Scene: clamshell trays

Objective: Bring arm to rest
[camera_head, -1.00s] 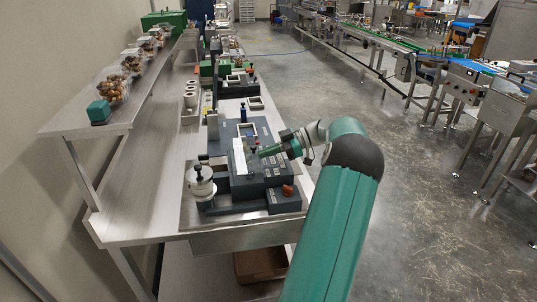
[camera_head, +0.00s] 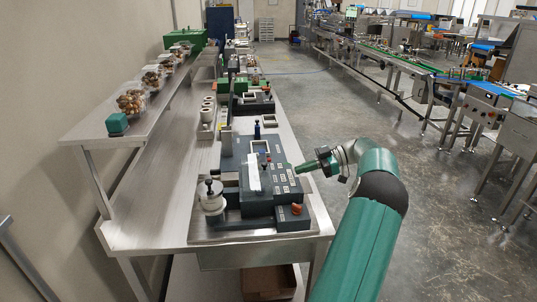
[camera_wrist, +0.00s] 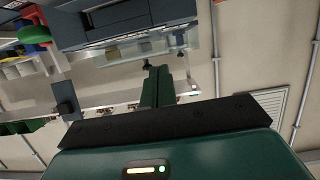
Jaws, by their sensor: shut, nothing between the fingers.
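My arm reaches up from the lower right of the head view and bends toward the bench. My gripper (camera_head: 304,167) is at its end, beside the right edge of the dark grey machine (camera_head: 232,178), with nothing in it. In the wrist view my gripper's green fingers (camera_wrist: 157,84) lie together, shut and empty. The wrist view shows the machine (camera_wrist: 125,18) tilted near the top.
A steel bench (camera_head: 150,225) carries the machine, a white spool (camera_head: 212,202) and an orange knob (camera_head: 296,209). A raised shelf (camera_head: 95,130) at left holds several clear trays of brown items. Open floor (camera_head: 440,245) lies right of my arm, with conveyors beyond.

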